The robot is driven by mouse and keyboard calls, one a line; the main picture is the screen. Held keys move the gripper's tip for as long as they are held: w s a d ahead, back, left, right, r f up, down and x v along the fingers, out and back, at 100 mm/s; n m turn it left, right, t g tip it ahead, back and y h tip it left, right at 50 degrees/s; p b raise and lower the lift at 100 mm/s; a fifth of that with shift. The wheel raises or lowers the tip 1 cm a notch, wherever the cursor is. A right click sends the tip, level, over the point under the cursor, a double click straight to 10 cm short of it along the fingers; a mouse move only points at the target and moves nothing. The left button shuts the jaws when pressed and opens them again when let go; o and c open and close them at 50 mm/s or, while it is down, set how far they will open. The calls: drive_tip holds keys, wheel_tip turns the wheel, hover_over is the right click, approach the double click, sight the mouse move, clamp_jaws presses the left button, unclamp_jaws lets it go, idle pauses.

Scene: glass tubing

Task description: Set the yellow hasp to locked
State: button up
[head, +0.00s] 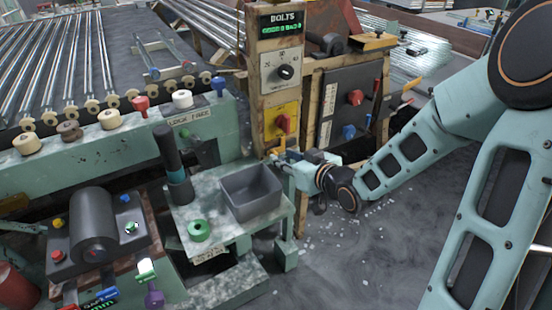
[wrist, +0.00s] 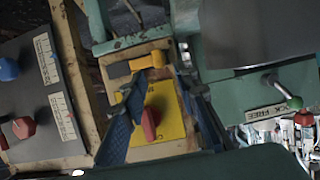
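The yellow hasp (wrist: 149,60) shows in the wrist view on the wooden post, beside the yellow plate with a red knob (wrist: 150,122). A small dark block (wrist: 118,70) sits just left of the hasp. My gripper (wrist: 157,82) is open, with its two blue-grey fingers apart and the hasp seen between and just beyond their tips. Nothing is between the fingers, and I cannot tell whether a tip touches the hasp. In the head view my gripper (head: 278,160) is at the post's lower part, below the yellow plate (head: 281,122); the hasp is mostly hidden there.
A grey bin (head: 251,192) and a green ring (head: 199,230) are on the bench just left of my gripper. A dark panel with red and blue knobs (head: 352,110) stands right of the post.

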sight(276, 154)
drive_tip(key=b+x, duration=0.1)
drive_tip(key=x, duration=0.4)
clamp_jaws()
idle(0.3)
